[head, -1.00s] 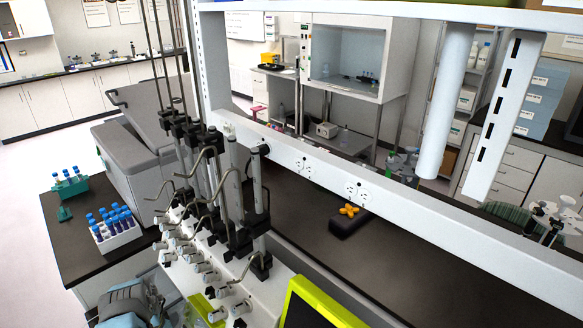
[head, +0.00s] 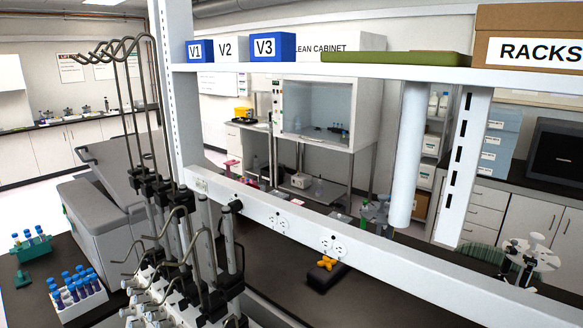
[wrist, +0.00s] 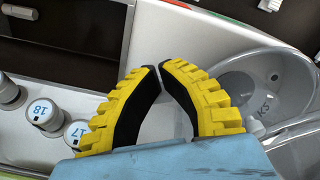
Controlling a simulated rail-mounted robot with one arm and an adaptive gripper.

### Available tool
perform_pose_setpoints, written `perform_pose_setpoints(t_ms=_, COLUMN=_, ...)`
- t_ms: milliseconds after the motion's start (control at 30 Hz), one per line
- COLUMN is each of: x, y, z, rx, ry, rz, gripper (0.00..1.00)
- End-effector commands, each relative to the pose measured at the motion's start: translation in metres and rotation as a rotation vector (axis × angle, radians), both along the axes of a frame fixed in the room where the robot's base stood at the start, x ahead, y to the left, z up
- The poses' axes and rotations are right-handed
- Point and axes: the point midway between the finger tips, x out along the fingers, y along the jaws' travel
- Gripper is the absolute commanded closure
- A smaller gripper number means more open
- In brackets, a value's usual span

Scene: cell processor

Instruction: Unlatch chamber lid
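In the wrist view, my gripper (wrist: 160,70) has two yellow-and-black fingers whose tips come together, with nothing held between them. Just right of the fingers is a round, clear grey chamber lid (wrist: 275,75) on the white machine top (wrist: 185,30). It is partly hidden by the right finger. No latch shows clearly. My gripper and the lid are not in the head view.
White knobs marked 18 (wrist: 45,112) and 17 (wrist: 75,132) stand left of the fingers. In the head view, a tube rack (head: 80,300) stands on the dark bench at the left. A white shelf frame (head: 400,275) crosses in front of the bench.

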Motion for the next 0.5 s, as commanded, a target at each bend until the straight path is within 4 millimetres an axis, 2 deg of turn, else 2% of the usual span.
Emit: perform_pose_setpoints(t_ms=500, x=0.0042, y=-0.0029, z=-0.0004, rx=0.0, ry=0.0, rz=0.0, gripper=1.0)
